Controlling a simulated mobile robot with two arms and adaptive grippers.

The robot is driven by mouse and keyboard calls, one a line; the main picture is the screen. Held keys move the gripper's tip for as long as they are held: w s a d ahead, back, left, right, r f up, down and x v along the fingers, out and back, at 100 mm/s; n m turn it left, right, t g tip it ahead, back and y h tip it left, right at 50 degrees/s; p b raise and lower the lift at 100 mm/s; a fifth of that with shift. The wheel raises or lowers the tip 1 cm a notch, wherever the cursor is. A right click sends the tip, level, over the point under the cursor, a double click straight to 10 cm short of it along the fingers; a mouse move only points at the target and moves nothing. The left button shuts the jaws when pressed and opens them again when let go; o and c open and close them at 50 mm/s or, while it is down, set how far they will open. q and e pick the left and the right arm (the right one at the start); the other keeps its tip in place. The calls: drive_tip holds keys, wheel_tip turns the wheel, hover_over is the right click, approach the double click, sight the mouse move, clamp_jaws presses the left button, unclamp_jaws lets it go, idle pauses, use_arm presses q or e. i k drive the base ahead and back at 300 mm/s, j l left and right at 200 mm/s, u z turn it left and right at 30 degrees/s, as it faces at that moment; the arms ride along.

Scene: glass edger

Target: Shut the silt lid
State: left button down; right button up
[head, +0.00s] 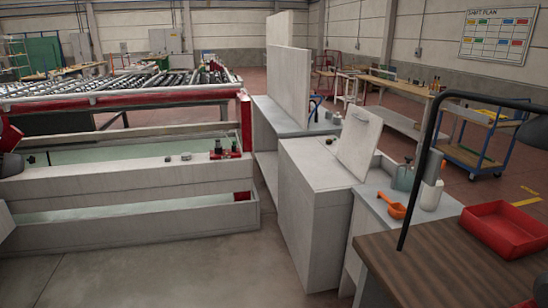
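The silt lid, as best I can tell, is the pale flat panel (360,138) with a small handle at its top edge. It stands raised and tilted slightly back at the right side of a grey-white cabinet (315,220). The cabinet top is partly bare to the left of the panel. The opening the lid belongs to is not clearly visible. Neither gripper can be made out; only red and dark parts, perhaps of my arms, show at the left edge and the bottom right corner.
An orange scoop (392,206), a grey-green jug (403,177) and a white bottle (431,195) stand right of the lid. A red tray (505,228) sits on a wooden table (420,270) with a black curved pole. A long trough (130,222) lies left. Floor before the cabinet is clear.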

sight(362, 129)
drive_tip(key=i+l+z, duration=0.1)
drive_tip(key=i+z, duration=0.65)
drive_tip(key=i, duration=0.15)
drive_tip(key=i+j+z, duration=0.2)
drive_tip(key=z, duration=0.25)
drive_tip(key=i+j+z, duration=0.15)
drive_tip(key=j+z, duration=0.25)
